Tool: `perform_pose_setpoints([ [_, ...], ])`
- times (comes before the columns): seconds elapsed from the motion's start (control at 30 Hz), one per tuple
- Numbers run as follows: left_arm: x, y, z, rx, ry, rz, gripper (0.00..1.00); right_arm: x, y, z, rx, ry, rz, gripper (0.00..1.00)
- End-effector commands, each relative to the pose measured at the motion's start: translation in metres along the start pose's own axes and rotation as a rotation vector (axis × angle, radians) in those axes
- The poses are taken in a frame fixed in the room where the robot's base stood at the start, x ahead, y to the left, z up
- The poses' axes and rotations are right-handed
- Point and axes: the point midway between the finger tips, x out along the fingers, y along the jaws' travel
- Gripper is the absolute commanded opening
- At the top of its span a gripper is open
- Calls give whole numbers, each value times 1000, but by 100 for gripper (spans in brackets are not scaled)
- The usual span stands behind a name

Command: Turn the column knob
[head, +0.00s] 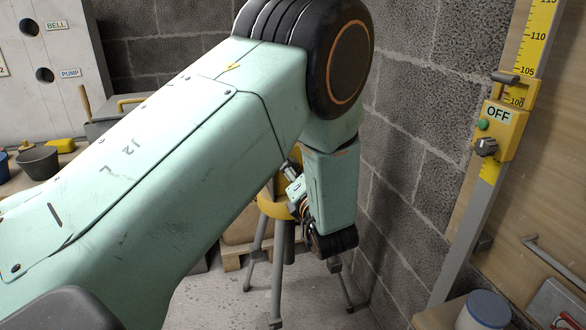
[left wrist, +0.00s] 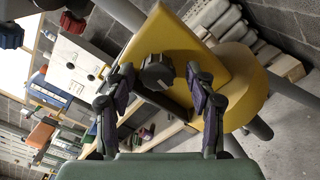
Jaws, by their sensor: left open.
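In the left wrist view a dark faceted knob (left wrist: 157,72) sits on a yellow housing (left wrist: 188,48) with a rounded yellow base. My left gripper (left wrist: 160,76) is open, with one finger on each side of the knob in the picture; I cannot tell whether they touch it. In the head view the yellow housing (head: 272,205) shows only partly, on a grey tripod, behind my green left arm; its knob and my left fingertips are hidden there. A separate yellow box (head: 508,130) on the scaled post at right carries an OFF label, a green button and a dark knob (head: 486,147).
A block wall (head: 410,150) stands close to the right of my left arm. Tripod legs (head: 258,255) spread on the floor. A bench with a dark bucket (head: 37,162) is at left. A white container with a blue lid (head: 487,311) is at lower right.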

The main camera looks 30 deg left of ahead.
Motion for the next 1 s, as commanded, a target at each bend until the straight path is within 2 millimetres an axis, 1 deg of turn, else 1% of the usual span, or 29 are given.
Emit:
perform_pose_setpoints([
  [0.37, -3, 1, 0, 0, 0, 0, 55, 0, 0, 0, 0, -1, 0, 0],
  [1.0, 0, 0, 0, -1, 0, 1, 1, 0, 0, 0, 0, -1, 0, 0],
])
